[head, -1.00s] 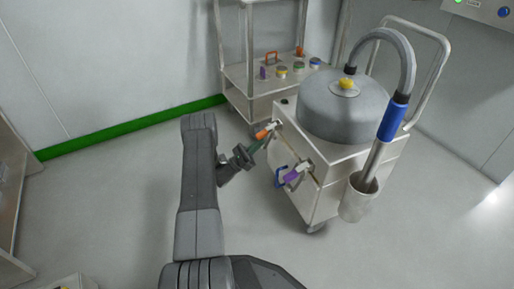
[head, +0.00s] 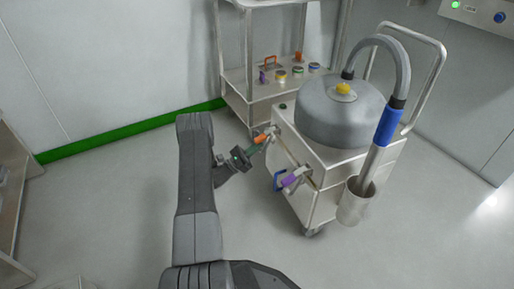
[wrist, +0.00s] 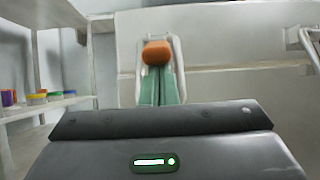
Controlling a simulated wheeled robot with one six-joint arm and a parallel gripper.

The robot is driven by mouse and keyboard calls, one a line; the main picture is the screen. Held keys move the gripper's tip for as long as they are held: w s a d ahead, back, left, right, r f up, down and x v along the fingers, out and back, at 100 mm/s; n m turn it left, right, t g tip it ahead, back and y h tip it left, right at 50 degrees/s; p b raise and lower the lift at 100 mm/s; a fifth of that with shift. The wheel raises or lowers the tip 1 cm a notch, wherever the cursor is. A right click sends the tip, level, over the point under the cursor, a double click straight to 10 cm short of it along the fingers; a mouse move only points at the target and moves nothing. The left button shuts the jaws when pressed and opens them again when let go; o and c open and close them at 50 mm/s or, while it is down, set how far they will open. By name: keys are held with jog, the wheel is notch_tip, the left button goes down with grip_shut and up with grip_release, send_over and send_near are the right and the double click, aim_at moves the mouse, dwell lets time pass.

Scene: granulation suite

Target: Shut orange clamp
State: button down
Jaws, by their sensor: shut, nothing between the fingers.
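The orange clamp (head: 261,138) is on the near-left side of the steel cart, by its upper corner. In the wrist view its orange grip (wrist: 157,53) is straight ahead, with a pale metal loop around it against the cart's panel. My gripper (head: 255,144) is at the clamp, its green fingers (wrist: 160,88) together just below the orange grip. The fingers are shut with nothing between them. I cannot tell whether the fingertips touch the grip, or whether the clamp is fully latched.
A grey domed vessel (head: 340,112) with a blue-gripped hose (head: 390,125) is on top. A shelf rack (head: 243,75) with small jars stands behind. Floor at left is clear.

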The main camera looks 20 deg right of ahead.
jog(key=shift+a+r, duration=0.1)
jog(key=shift+r, duration=0.15)
jog(key=r+y+p, duration=0.1)
jog(key=a+r+y+p, duration=0.1)
jog(key=y, duration=0.1)
jog(key=shift+a+r, duration=0.15)
jog(key=shift+r, duration=0.15)
jog(key=shift+a+r+y+p, duration=0.2)
jog(key=shift+r+y+p, duration=0.4)
jog(key=shift+y, duration=0.4)
notch_tip(320, 180, up, 8)
jog(key=y+p, duration=0.6)
jog(key=y, duration=0.3)
send_over(256, 140)
jog(key=shift+a, duration=0.1)
jog(key=shift+d+r, duration=0.9)
jog(key=shift+d, duration=0.1)
jog(key=shift+d+r, duration=0.1)
jog(key=shift+d, duration=0.05)
